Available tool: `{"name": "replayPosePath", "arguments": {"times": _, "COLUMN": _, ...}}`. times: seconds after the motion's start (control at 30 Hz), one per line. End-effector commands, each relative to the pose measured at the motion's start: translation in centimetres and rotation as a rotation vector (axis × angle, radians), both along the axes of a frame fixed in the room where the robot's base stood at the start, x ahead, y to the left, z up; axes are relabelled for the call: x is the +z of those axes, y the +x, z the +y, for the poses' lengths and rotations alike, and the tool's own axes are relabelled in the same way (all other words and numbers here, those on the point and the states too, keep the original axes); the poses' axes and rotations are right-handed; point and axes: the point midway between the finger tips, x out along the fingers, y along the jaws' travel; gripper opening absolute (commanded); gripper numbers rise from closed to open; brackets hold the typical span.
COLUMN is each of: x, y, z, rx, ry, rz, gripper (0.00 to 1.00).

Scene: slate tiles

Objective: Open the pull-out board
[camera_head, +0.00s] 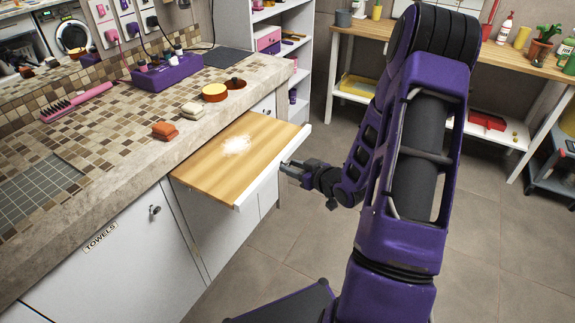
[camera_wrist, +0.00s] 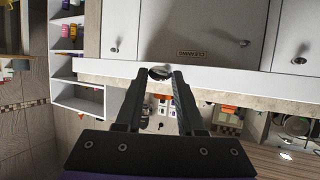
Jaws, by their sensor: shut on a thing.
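The pull-out board (camera_head: 200,170) is a wooden slab with a white front edge (camera_head: 273,170). It sticks well out from under the stone counter in the head view, with a pale whitish patch on its top. My gripper (camera_head: 287,168) is at the outer side of that front edge, near its middle. In the wrist view, the fingers of my gripper (camera_wrist: 163,76) are shut around a small dark round knob (camera_wrist: 160,71). The knob is mostly hidden in the head view.
White cabinet doors (camera_head: 130,255) stand below. A shelf (camera_head: 282,50) and a workbench (camera_head: 345,30) stand behind. The floor (camera_head: 270,240) beside the board is clear.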

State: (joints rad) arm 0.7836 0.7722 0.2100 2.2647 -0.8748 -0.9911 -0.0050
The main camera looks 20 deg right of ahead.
Motion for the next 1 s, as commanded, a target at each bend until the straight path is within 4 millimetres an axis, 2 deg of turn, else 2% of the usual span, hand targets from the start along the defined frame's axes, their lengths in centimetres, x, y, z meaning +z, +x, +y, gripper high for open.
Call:
{"name": "replayPosePath", "arguments": {"times": 0.2, "x": 0.1, "y": 0.1, "z": -0.4, "rx": -0.008, "ry": -0.005, "rz": -0.004, "gripper": 0.0}}
{"name": "replayPosePath", "arguments": {"times": 0.23, "x": 0.1, "y": 0.1, "z": -0.4, "rx": -0.008, "ry": -0.005, "rz": -0.005, "gripper": 0.41}}
{"name": "replayPosePath", "arguments": {"times": 0.27, "x": 0.1, "y": 0.1, "z": -0.4, "rx": -0.008, "ry": -0.005, "rz": -0.004, "gripper": 0.47}}
{"name": "replayPosePath", "arguments": {"times": 0.77, "x": 0.2, "y": -0.1, "z": -0.2, "rx": -0.002, "ry": -0.002, "rz": -0.001, "gripper": 0.47}}
{"name": "replayPosePath", "arguments": {"times": 0.87, "x": 0.5, "y": -0.9, "z": -0.4, "rx": -0.004, "ry": -0.001, "rz": 0.0, "gripper": 0.47}}
{"name": "replayPosePath", "arguments": {"times": 1.0, "x": 1.6, "y": -3.2, "z": -1.0, "rx": -0.007, "ry": -0.002, "rz": 0.0, "gripper": 0.47}}
